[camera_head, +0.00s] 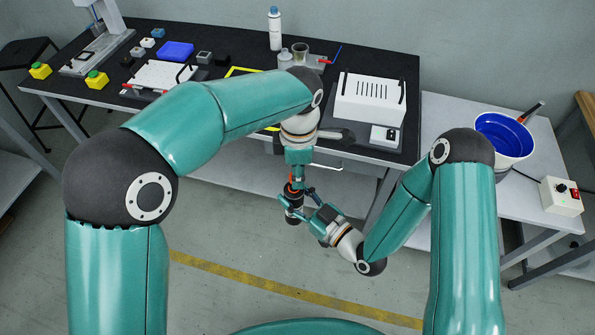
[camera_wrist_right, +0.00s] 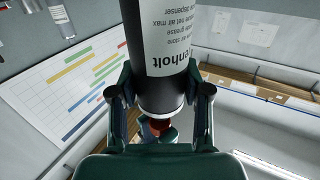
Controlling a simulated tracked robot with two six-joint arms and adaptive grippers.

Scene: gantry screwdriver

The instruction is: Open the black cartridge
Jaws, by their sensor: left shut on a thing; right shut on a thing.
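The black cartridge (camera_head: 293,217) is held in the air in front of the bench, roughly upright. In the right wrist view the cartridge (camera_wrist_right: 160,45) is a black cylinder with a white printed label and a pale band at its end. My right gripper (camera_head: 298,201) is shut around its body; its fingers flank it in the right wrist view (camera_wrist_right: 160,82). My left gripper (camera_head: 296,181) points down from above and is shut at the cartridge's red end piece (camera_wrist_right: 158,127). That end is largely hidden by the fingers, so I cannot tell whether it is loose.
A blue bucket (camera_head: 505,135) and a switch box (camera_head: 561,196) stand on the right table. The floor below the grippers is clear.

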